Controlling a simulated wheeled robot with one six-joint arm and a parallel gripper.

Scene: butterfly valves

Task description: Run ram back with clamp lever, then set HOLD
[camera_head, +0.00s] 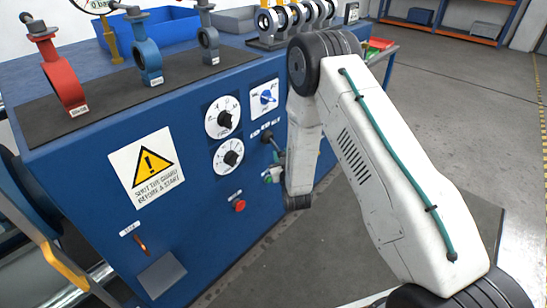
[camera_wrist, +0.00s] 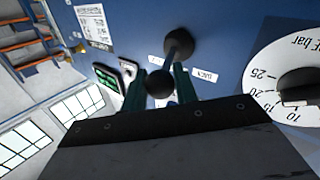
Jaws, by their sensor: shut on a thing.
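The clamp lever (camera_wrist: 177,45) is a dark rod on a round black boss, ending in a black ball knob. In the wrist view my gripper (camera_wrist: 160,78) has its two teal fingers on either side of the ball knob, shut on it. A small white label, seemingly reading BACK (camera_wrist: 205,75), lies beside the lever. In the head view the lever (camera_head: 268,137) shows below a row of small labels (camera_head: 265,128), just left of my arm. My arm hides most of the gripper there. The ram is not clearly visible.
The blue panel carries two white dials (camera_head: 222,117), a blue selector (camera_head: 265,97), a red button (camera_head: 239,205) and a warning sign (camera_head: 147,168). Red and blue butterfly valves (camera_head: 62,80) stand on top. Open floor (camera_head: 455,105) lies to the right.

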